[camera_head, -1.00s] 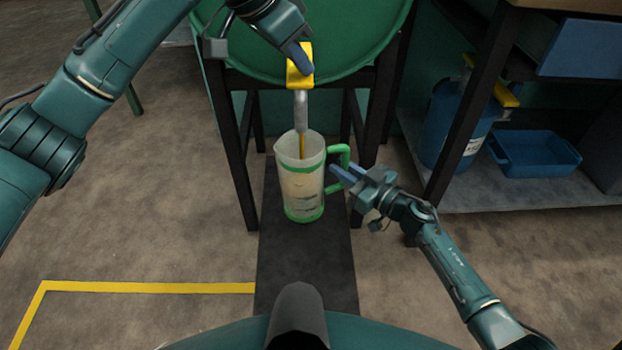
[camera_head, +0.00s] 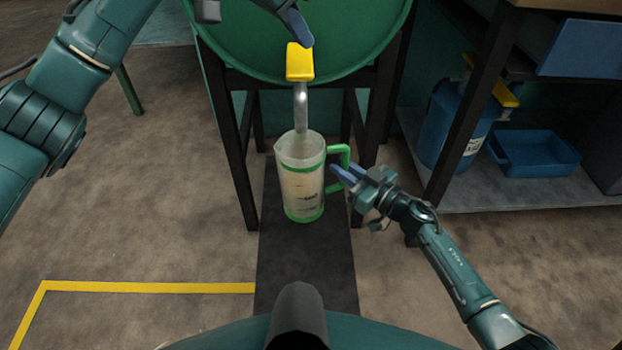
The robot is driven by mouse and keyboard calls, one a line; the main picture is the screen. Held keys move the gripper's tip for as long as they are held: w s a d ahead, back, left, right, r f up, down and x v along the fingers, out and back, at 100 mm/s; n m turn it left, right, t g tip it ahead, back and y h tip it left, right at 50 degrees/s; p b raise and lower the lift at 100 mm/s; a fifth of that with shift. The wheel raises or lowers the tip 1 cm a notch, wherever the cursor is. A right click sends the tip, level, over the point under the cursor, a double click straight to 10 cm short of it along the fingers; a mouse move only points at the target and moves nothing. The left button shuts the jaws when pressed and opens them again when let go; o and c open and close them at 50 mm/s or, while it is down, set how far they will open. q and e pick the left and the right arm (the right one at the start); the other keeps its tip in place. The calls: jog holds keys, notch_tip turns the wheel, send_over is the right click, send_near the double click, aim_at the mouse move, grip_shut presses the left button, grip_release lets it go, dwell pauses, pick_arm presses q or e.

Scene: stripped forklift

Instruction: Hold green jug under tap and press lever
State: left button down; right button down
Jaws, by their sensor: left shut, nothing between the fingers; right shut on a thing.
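The clear jug with green trim (camera_head: 302,186) is upright under the tap spout (camera_head: 301,108), above the dark mat. Its lower part looks pale, and I cannot tell the exact liquid level. My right gripper (camera_head: 343,176) is shut on the jug's green handle (camera_head: 344,156) at the jug's right side. The yellow lever (camera_head: 300,63) sits on top of the tap at the front of the green drum. My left gripper (camera_head: 302,40) is shut and empty, just above the lever's top end. No stream shows between spout and jug.
The green drum (camera_head: 340,50) rests on a dark stand (camera_head: 233,150). A dark mat (camera_head: 305,255) runs along the floor below. At right, a shelf holds a blue container (camera_head: 450,128) and a blue tray (camera_head: 535,152). Yellow tape (camera_head: 150,287) marks open floor at left.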

pick_arm(q)
jog(key=shift+r, duration=0.15)
pick_arm(e)
jog(key=shift+s+r, duration=0.1)
jog(key=shift+r, duration=0.05)
